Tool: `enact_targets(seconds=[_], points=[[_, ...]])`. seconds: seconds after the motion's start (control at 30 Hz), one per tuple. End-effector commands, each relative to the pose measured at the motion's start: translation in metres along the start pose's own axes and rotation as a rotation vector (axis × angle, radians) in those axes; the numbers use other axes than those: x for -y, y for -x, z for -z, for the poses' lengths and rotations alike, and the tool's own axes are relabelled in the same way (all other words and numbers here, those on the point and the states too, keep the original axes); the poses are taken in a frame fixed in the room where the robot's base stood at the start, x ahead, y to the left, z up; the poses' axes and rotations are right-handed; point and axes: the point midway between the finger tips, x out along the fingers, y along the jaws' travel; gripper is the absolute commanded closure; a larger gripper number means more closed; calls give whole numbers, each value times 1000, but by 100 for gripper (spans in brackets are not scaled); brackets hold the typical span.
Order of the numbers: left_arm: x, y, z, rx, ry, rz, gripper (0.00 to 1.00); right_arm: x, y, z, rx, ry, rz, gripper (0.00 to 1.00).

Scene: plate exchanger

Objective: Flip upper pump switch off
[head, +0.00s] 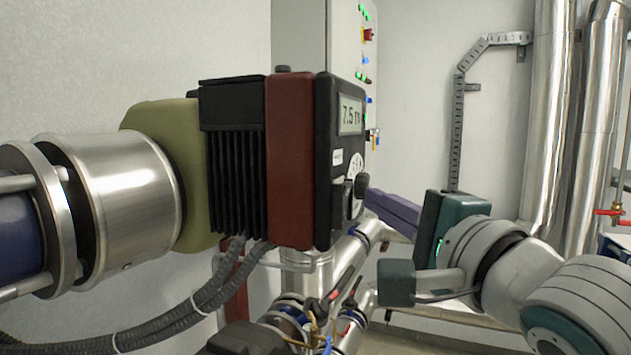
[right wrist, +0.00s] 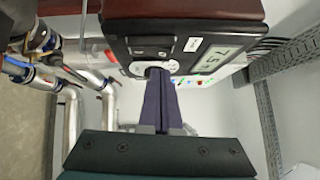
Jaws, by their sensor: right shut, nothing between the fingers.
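The upper pump has a black front panel (head: 328,130) with a lit display reading about 7.5 and a red-brown housing (head: 290,160). A black switch knob (head: 361,186) sits on a pale dial low on this panel. In the right wrist view the dial (right wrist: 171,65) shows just beyond the fingertips, and the knob is largely hidden. My right gripper (head: 374,196) comes from the right with its purple fingers shut and empty. Its fingertips (right wrist: 158,76) are at the knob; I cannot tell if they touch. My left gripper is not in view.
A control cabinet (head: 345,40) with colored lights and a red switch stands behind the pump. Pipes with valves (head: 350,285) run below it. Thick cables (head: 200,295) hang at the lower left. Tall metal pipes (head: 548,110) rise at the right.

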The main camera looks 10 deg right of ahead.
Motion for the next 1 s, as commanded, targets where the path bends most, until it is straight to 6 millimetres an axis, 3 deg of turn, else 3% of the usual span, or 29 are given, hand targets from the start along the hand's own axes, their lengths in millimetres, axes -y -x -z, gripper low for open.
enact_targets(seconds=[0.17, 0.57, 0.7, 0.77, 1.0], points=[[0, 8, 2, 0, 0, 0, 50, 1, -10, -10, 0, -2, 1, 100], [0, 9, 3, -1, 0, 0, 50, 1, -11, -12, -1, 2, -2, 100], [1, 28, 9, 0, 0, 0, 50, 10, -16, -16, -3, 36, -39, 100], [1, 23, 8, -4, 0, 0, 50, 2, -16, -15, -3, 45, -46, 100], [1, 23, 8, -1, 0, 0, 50, 2, -16, -15, -2, 44, -43, 100]])
